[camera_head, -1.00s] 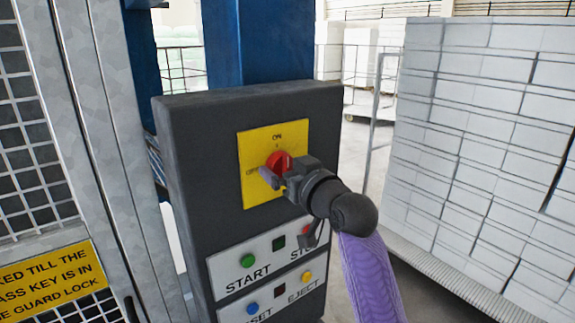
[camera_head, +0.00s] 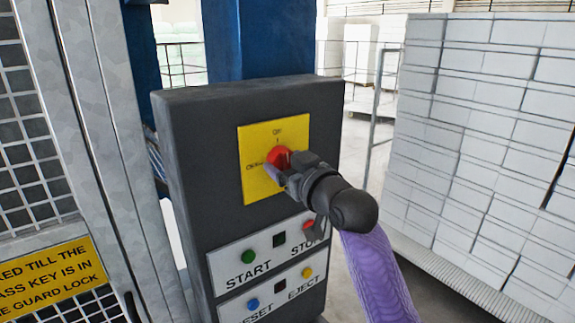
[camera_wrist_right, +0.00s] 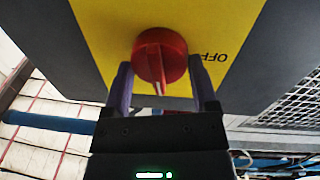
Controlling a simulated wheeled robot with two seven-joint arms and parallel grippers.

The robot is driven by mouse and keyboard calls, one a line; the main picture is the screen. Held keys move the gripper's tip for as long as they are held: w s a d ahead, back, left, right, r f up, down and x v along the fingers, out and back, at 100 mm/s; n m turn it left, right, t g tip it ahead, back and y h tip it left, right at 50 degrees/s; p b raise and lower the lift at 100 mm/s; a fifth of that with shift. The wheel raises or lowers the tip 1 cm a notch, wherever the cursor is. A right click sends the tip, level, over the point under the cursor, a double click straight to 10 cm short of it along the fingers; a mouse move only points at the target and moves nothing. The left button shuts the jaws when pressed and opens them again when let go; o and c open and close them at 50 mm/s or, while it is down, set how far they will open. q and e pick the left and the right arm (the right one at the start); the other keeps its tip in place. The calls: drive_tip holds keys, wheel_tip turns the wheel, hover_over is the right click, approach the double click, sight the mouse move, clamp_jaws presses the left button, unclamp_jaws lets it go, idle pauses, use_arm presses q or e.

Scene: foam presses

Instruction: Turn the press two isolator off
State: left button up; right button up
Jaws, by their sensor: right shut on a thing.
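The press isolator is a red rotary knob (camera_head: 278,157) on a yellow plate (camera_head: 296,131) marked ON at the top and OFF at the left. The plate is on the upper front of a dark grey control box (camera_head: 200,160). My right gripper (camera_head: 276,170) is at the knob with its fingers on either side of the knob's grip. In the right wrist view the red knob (camera_wrist_right: 160,55) sits between the two purple fingers (camera_wrist_right: 162,88), with the OFF mark beside it. My left gripper is not in view.
Below the plate are START (camera_head: 248,257), STOP, RESET and EJECT buttons, close under my right wrist. A mesh guard (camera_head: 30,150) with a yellow notice (camera_head: 60,275) stands at the left. Stacked white blocks (camera_head: 480,130) fill the right.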

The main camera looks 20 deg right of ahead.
drive_tip(key=n, duration=0.3)
drive_tip(key=shift+n, duration=0.3)
drive_tip(key=n, duration=0.3)
drive_tip(key=shift+n, duration=0.4)
drive_tip(key=n+y+p, duration=0.1)
drive_tip(key=n, duration=0.4)
drive_tip(key=shift+f+p, duration=0.1)
drive_tip(key=shift+p, duration=0.2)
drive_tip(key=n+p, duration=0.1)
drive_tip(key=n, duration=0.3)
drive_tip(key=shift+f+y, duration=0.15)
drive_tip(key=shift+y, duration=0.15)
drive_tip(key=shift+n, duration=0.5)
drive_tip(key=shift+f, duration=0.1)
drive_tip(key=o, duration=1.1)
drive_tip(key=shift+o, duration=0.2)
drive_tip(key=b+v, duration=0.4)
drive_tip(key=v, duration=0.6)
